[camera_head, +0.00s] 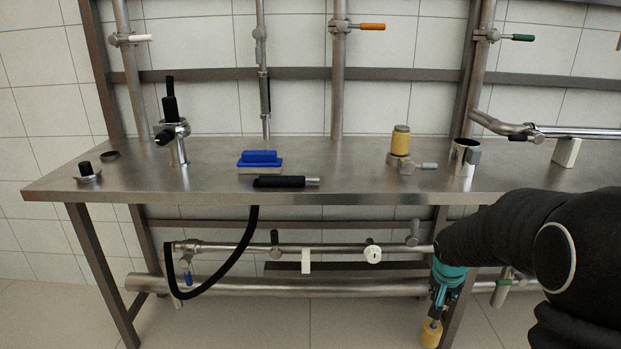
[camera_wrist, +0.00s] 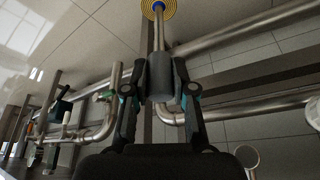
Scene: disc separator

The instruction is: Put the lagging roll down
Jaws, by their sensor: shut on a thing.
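My gripper (camera_head: 437,302) is low in front of the bench, at its right part, pointing down. It is shut on the lagging roll. The roll's yellow body (camera_head: 431,334) hangs below the fingers, clear of the bench. In the wrist view, a dark grey cylinder (camera_wrist: 164,92) sits between the fingertips. A thin metal rod runs from it to a round yellow end with dark rings (camera_wrist: 157,8), cut by the top edge. The roll's lower end is partly out of view in the head view.
The steel bench (camera_head: 215,190) has bare stretches along its front. A blue brush-like block (camera_head: 260,160), a black-gripped bar (camera_head: 286,182), a yellow-topped fitting (camera_head: 400,142) and a metal cup (camera_head: 464,157) stand on it. Pipes with valves (camera_head: 372,254) run beneath, close to my gripper.

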